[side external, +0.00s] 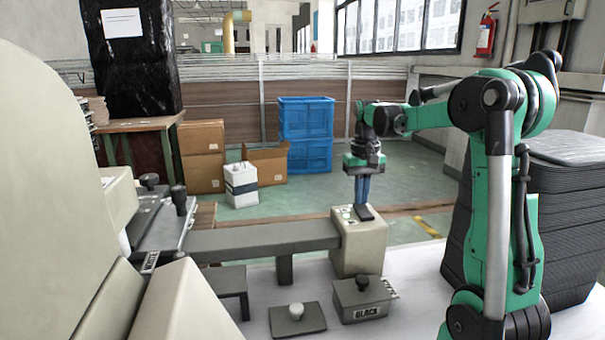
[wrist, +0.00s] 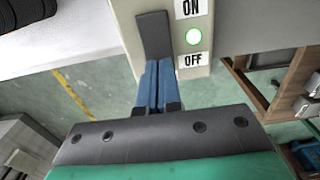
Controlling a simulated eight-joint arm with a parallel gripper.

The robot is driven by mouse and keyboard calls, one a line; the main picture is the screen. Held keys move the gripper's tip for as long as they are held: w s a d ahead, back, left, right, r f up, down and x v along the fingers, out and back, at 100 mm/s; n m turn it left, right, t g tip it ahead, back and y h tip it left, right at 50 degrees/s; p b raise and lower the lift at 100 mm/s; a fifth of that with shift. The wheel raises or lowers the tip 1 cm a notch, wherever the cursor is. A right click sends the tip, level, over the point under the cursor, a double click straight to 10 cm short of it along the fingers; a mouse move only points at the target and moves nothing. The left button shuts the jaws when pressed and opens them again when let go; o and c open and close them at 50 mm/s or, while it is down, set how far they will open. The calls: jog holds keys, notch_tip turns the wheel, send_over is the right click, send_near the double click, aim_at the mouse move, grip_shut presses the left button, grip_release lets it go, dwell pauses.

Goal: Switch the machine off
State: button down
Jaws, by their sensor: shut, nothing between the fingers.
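The beige switch box (side external: 360,248) stands at the right end of the grey beam. In the wrist view, the box (wrist: 120,10) carries an ON label (wrist: 190,8), a lit green lamp (wrist: 194,37) and an OFF label (wrist: 193,60). A dark flat lever (wrist: 153,33) lies beside the labels; it also shows on top of the box in the side view (side external: 366,213). My gripper (side external: 361,203) has its blue fingers shut and empty, pointing down at the lever. In the wrist view the fingertips (wrist: 158,64) meet the lever's OFF-side end; I cannot tell whether they touch.
The beam (side external: 265,240) runs left to the machine (side external: 40,180) with black knobs (side external: 179,195). A small box labelled GLACE or similar (side external: 362,300) and a plate with a white knob (side external: 297,318) stand in front. Dark stacked trays (side external: 570,210) stand at right.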

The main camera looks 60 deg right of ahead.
jog(key=shift+f, duration=0.3)
jog(key=shift+r, duration=3.55)
jog(key=shift+a, duration=0.1)
jog(key=a+f+n+t, duration=0.3)
jog(key=a+f+n, duration=0.1)
jog(key=a, duration=0.8)
jog(key=w+a+f+n+t, duration=0.1)
jog(key=a+f+n+t, duration=0.3)
jog(key=a, duration=0.8)
jog(key=shift+a+n, duration=0.2)
jog(key=shift+n, duration=0.3)
